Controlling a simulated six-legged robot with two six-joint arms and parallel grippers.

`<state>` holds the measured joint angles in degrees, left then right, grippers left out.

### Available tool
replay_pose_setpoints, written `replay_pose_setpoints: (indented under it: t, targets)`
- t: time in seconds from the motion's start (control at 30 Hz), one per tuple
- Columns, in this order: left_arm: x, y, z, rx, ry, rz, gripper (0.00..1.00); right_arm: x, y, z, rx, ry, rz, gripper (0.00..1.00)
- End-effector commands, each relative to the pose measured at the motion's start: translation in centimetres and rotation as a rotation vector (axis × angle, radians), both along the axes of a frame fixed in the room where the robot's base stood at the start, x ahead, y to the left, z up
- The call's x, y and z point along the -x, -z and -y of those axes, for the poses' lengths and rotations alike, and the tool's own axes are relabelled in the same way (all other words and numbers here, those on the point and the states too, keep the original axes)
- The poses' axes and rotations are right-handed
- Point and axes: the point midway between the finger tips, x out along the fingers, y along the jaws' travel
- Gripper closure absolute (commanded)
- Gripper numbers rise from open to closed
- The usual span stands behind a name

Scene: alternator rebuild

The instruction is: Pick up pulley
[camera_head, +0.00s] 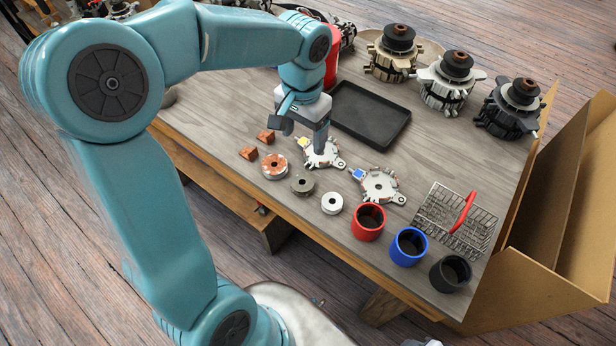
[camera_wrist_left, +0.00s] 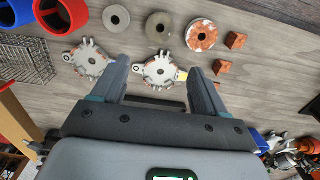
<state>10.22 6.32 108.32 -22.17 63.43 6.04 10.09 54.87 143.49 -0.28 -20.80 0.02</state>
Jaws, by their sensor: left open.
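Three round pulleys lie flat in a row on the table: a rusty orange one (camera_head: 271,172), a dull olive-grey one (camera_head: 307,190) and a pale grey one (camera_head: 332,210). The left wrist view also shows the rusty pulley (camera_wrist_left: 192,36), the olive one (camera_wrist_left: 151,25) and the pale one (camera_wrist_left: 122,12), all beyond my fingertips. My left gripper (camera_head: 304,137) is open and empty. It points down above a metal bracket plate (camera_head: 315,160), which appears between its fingers in the wrist view.
Red (camera_head: 368,226), blue (camera_head: 409,251) and black (camera_head: 450,276) cups and a wire basket (camera_head: 437,215) stand to the right. A black tray (camera_head: 370,116) and several alternators (camera_head: 447,82) are behind.

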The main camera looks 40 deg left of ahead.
Motion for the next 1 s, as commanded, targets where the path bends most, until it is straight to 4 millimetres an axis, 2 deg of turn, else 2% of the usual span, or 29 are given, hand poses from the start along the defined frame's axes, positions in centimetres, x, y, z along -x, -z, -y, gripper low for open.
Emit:
replay_pose_setpoints:
  t: [0.4, 0.67, 0.9, 1.0]
  targets:
    - [0.8, 8.9, -0.1, 0.001, 0.003, -0.005, 0.27, 0.0, 0.7, 0.0, 0.000, 0.000, 0.000, 0.57]
    - [0.7, 11.2, -0.2, 0.000, 0.004, -0.003, 0.27, 0.0, 0.8, 0.0, 0.000, 0.000, 0.000, 0.57]
    - [0.9, 15.0, 0.0, 0.000, 0.004, -0.004, 0.27, 0.0, 0.8, 0.0, 0.000, 0.000, 0.000, 0.57]
    - [0.8, 15.8, 0.0, 0.001, 0.004, -0.002, 0.27, 0.0, 0.8, 0.0, 0.000, 0.000, 0.000, 0.57]
